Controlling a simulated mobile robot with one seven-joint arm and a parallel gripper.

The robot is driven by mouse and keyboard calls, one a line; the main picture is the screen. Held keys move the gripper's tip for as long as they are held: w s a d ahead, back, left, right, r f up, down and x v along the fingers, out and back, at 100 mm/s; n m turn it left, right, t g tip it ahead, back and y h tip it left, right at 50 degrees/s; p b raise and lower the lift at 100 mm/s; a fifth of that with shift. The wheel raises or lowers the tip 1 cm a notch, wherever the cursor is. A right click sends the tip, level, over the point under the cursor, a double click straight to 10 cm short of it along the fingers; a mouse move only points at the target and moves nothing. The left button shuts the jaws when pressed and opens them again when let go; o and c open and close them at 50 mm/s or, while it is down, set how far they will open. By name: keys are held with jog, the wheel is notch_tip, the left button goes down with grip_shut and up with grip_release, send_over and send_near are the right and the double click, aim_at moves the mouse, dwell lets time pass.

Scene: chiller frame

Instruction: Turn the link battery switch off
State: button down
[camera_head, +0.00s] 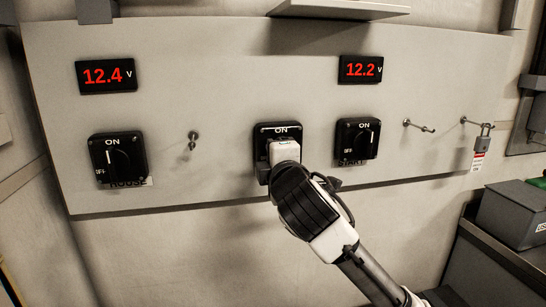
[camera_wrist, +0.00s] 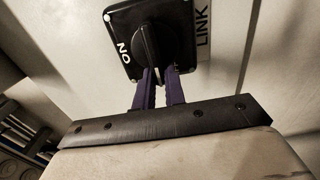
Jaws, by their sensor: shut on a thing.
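The link battery switch is a black square plate with a dark knob. In the wrist view its plate (camera_wrist: 178,20) carries "ON" at the left, with "LINK" on the panel to its right. Its knob (camera_wrist: 147,40) runs roughly up and down in that picture, across the line from "ON" to "LINK". My gripper (camera_wrist: 160,82) is shut on the knob's near end with its two dark fingers. In the head view the switch (camera_head: 278,128) is the middle one, and my gripper (camera_head: 284,160) covers its knob and lower part.
The house switch (camera_head: 118,158) is at the left and the start switch (camera_head: 357,140) close at the right. Red displays read 12.4 V (camera_head: 106,75) and 12.2 V (camera_head: 361,69). Pegs (camera_head: 193,139) stick out, one at the right holding a padlock (camera_head: 484,142). A grey box (camera_head: 512,215) stands lower right.

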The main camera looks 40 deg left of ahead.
dwell(0.3)
jog(key=c, duration=1.5)
grip_release()
jog(key=shift+o, duration=0.2)
jog(key=b+v, duration=0.2)
jog(key=v, duration=1.2)
